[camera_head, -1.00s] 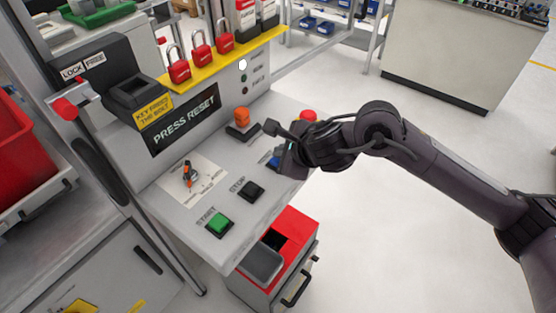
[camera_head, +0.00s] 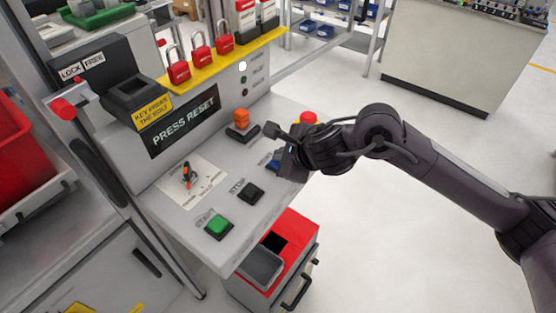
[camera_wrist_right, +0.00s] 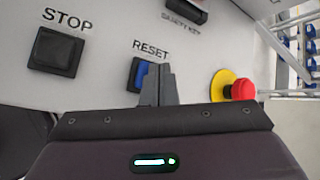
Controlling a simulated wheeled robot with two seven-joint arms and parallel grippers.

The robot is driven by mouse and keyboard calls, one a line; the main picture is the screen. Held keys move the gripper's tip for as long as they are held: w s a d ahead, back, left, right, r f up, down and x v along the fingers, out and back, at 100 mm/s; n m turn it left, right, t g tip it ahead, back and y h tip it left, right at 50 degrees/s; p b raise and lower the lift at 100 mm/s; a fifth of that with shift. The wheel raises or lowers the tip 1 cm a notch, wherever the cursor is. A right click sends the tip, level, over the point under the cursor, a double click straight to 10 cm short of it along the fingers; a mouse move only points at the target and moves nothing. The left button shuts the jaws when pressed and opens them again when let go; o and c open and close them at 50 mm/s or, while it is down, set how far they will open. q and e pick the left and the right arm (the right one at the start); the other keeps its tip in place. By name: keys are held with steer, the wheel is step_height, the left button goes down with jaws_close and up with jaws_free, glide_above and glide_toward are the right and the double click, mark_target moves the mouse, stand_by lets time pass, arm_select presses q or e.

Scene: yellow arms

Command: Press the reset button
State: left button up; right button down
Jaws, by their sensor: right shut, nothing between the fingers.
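The blue reset button (camera_head: 273,163) sits in a black frame near the right edge of the console's sloping panel, partly hidden by my right gripper (camera_head: 287,163) in the head view. In the right wrist view the button (camera_wrist_right: 141,74) lies under the word RESET. My right gripper's fingers (camera_wrist_right: 159,84) are shut and empty, and their tips overlap the button's right part. I cannot tell whether they touch it. My left gripper is not in view.
A black stop button (camera_head: 250,192) and green start button (camera_head: 218,225) lie left of reset. A red emergency knob (camera_wrist_right: 243,89) on a yellow base is to its right. An orange switch (camera_head: 241,118) stands behind.

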steer(key=shift+f, duration=0.25)
stand_by(0.5)
steer(key=shift+r, duration=0.9)
steer(key=shift+r+p, duration=0.1)
steer(key=shift+p, duration=0.25)
steer(key=shift+r+p, duration=1.6)
steer(key=shift+r, duration=0.85)
